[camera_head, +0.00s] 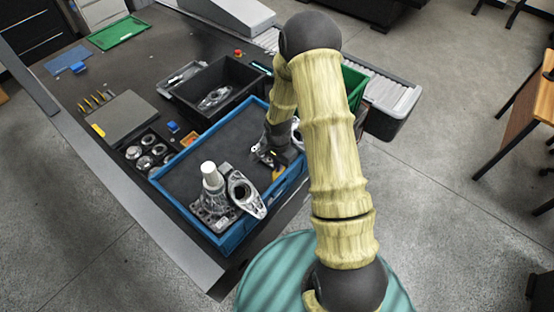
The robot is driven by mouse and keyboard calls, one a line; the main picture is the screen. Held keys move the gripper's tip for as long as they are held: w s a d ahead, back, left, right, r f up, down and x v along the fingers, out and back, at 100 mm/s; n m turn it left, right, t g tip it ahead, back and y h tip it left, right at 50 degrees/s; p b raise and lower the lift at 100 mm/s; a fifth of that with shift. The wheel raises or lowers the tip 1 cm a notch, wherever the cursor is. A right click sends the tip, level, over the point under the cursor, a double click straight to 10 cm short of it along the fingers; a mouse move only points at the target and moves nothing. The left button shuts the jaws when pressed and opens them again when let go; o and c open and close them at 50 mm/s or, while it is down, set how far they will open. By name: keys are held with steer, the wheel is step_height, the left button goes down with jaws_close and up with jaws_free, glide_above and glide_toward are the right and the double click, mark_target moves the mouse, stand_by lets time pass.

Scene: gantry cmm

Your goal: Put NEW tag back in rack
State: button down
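My gripper (262,153) reaches down over the right side of the blue-rimmed tray (168,196); at this size I cannot tell whether its fingers are open or shut. A small orange-yellow piece (278,173) shows just below my gripper, close to the tray's right wall. I cannot read any lettering, so I cannot tell whether it is the NEW tag. A dark grey plate (128,117) on the left of the bench has several small yellow upright pieces (95,101) along its far edge and a yellow strip (98,130) at its near edge. I cannot tell which of these is the rack.
Metal castings (212,200) with a white cylinder stand in the tray's near end. A black bin (186,97) holding a metal part is behind the tray. Round metal rings (148,150) lie left of it. A green bin (353,84) is partly hidden by my arm.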

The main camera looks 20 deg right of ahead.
mark_target(279, 178)
steer(key=shift+s+d+f+b, duration=0.15)
steer(key=shift+f+b, duration=0.2)
steer(key=shift+f, duration=0.2)
steer(key=shift+s+a+f+b, duration=0.1)
steer(key=shift+f+b, duration=0.25)
steer(key=shift+f, duration=0.2)
steer(key=shift+f+b, duration=0.9)
steer(key=shift+f, duration=0.15)
steer(key=shift+f+b, duration=1.8)
steer(key=shift+f, duration=0.05)
stand_by(1.6)
steer(key=c, duration=1.6)
jaws_free()
steer(key=shift+o, duration=0.6)
